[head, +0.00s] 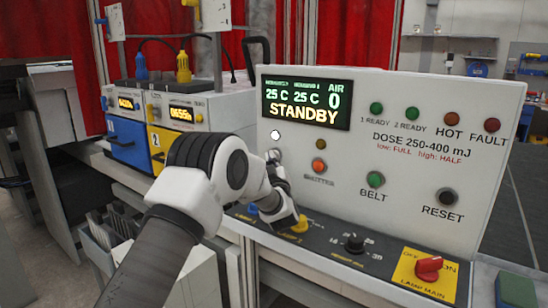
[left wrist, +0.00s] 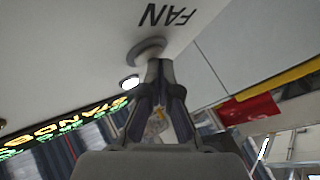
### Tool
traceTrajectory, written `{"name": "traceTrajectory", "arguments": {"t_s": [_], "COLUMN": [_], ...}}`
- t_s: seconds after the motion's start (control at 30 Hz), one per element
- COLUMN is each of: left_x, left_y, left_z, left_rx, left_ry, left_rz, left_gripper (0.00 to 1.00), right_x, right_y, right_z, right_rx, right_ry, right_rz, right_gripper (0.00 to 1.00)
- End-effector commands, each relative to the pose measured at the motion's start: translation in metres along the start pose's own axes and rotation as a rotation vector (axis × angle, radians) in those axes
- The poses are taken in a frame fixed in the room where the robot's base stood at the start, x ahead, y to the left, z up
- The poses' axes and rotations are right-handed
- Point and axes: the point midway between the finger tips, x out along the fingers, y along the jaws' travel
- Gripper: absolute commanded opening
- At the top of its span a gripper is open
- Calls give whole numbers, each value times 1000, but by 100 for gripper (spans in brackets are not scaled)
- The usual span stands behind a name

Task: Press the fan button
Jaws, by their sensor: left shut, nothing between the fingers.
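The fan button (left wrist: 145,48) is a round grey knob on the pale panel, beside the upside-down word FAN in the left wrist view. In the head view it is mostly hidden by my arm, below a small white lamp (head: 276,134). My left gripper (left wrist: 160,66) is shut and empty, its fingertips right at the button and overlapping its edge in the wrist view. I cannot tell whether they touch it. In the head view the left gripper (head: 275,172) is close against the panel. My right gripper is not in view.
The control panel (head: 375,215) carries a display (head: 306,101) reading STANDBY. To the right are a belt button (head: 375,179), a reset button (head: 447,196) and a red lamp main switch (head: 428,267). A lower console with knobs runs beneath. Blue and yellow units (head: 168,149) stand left.

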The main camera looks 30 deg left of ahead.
Motion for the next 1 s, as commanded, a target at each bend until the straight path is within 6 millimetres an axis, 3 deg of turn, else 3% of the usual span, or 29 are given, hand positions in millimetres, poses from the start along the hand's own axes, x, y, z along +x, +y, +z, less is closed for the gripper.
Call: {"name": "traceTrajectory", "arguments": {"t_s": [1.0], "left_x": [-11], "left_y": [-8], "left_z": [-8], "left_rx": [1], "left_ry": [0], "left_rz": [1], "left_gripper": [0], "right_x": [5], "right_y": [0], "right_z": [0], "right_rx": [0], "right_ry": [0], "right_rz": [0], "right_gripper": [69]}}
